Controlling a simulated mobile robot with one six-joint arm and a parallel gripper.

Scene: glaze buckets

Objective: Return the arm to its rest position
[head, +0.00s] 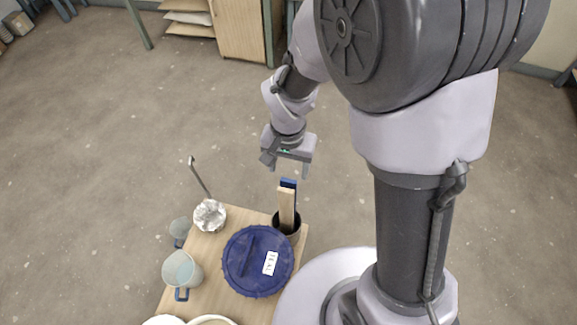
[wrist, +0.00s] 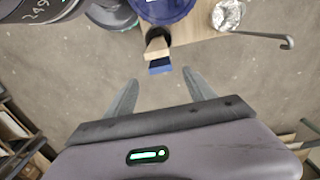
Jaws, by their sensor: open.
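My gripper (head: 291,165) is open and empty, above and just beyond the far edge of a small wooden table (head: 204,248). In the wrist view its two fingers (wrist: 160,92) stand apart with bare floor between them.
A blue lid (head: 242,250) with a white label lies near the pot. A foil-covered thing (head: 209,215) with a bent metal rod (head: 200,177), and grey-blue mugs (head: 182,271), are at the left. Cabinets (head: 240,30) stand at the back. The floor between is clear.

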